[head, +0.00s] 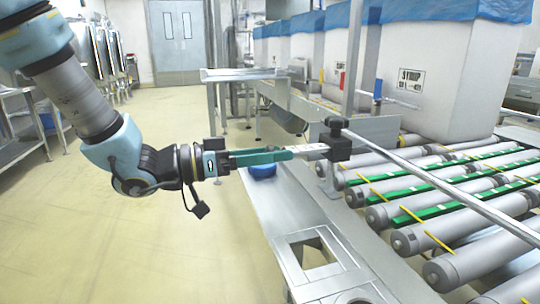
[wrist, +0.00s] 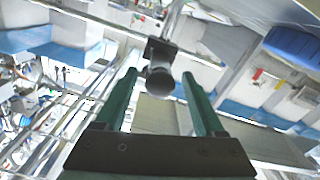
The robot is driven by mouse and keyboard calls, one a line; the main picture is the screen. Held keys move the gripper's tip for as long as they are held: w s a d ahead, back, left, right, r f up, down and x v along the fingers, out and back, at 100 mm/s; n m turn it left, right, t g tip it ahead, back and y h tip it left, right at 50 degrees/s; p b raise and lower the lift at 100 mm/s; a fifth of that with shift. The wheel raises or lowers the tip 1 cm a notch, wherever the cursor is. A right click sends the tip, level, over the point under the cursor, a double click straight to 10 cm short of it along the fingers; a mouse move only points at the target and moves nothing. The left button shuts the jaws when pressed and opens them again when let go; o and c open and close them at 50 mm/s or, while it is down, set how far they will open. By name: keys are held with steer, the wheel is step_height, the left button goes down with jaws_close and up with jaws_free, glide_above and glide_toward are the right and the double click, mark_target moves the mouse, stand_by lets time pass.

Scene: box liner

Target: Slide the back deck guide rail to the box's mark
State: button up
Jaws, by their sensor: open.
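The back deck guide rail (head: 430,178) is a long silver rod running over the rollers to the right edge in the head view. Near its left end is a black clamp (head: 338,142) on a post. My gripper (head: 290,152) has long green fingers and points right at this clamp. In the wrist view my gripper (wrist: 160,76) is open, with a round grey knob (wrist: 160,84) between the fingertips and the black clamp (wrist: 160,50) behind it. I cannot tell whether the fingers touch the knob. A large pale box (head: 435,75) labelled SYRUP stands beyond the rail.
Grey rollers with green strips and yellow marks (head: 410,214) lie under and beside the rail. A metal ledge (head: 285,205) with a blue round object (head: 262,171) is below my gripper. The floor (head: 140,240) at left is clear.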

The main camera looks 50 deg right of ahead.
jaws_close()
stand_by(0.5)
stand_by(0.3)
steer(key=shift+s, duration=0.1)
stand_by(0.5)
